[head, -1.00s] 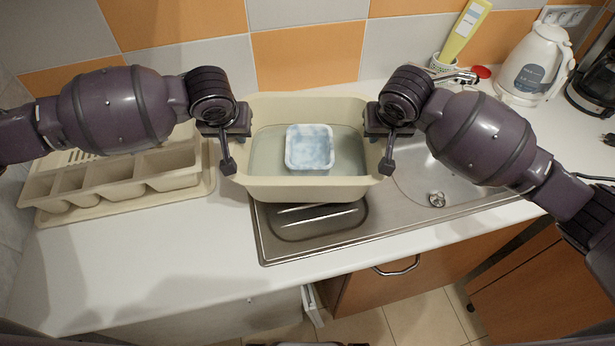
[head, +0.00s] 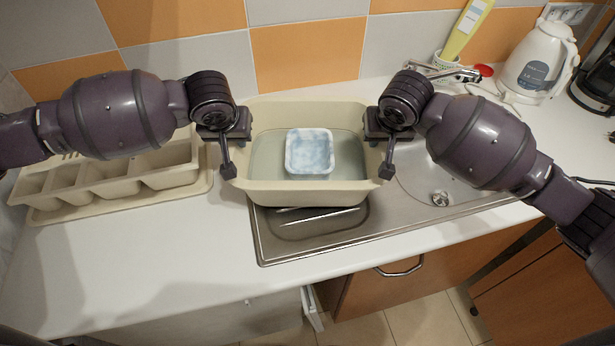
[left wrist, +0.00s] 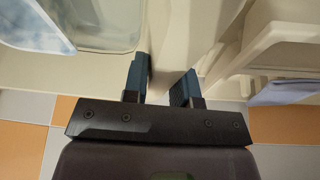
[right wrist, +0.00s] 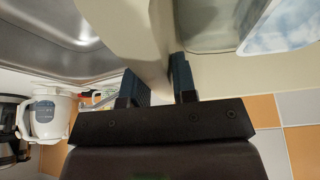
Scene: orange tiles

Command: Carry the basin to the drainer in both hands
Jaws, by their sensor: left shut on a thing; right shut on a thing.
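The cream basin (head: 306,193) is in the middle of the head view, over the sink unit. It looks level and holds clear water with a small white and pale blue tub (head: 310,153) in it. My left gripper (head: 228,168) is shut on the basin's left wall, which shows between its fingers in the left wrist view (left wrist: 164,85). My right gripper (head: 387,168) is shut on the right wall, also seen in the right wrist view (right wrist: 160,85). The cream drainer (head: 130,200), with several compartments, stands on the counter at the left, partly hidden by my left arm.
The steel sink (head: 440,180) lies right of and under the basin. The tap (head: 450,74) is behind my right arm. The white counter (head: 150,260) in front is clear.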

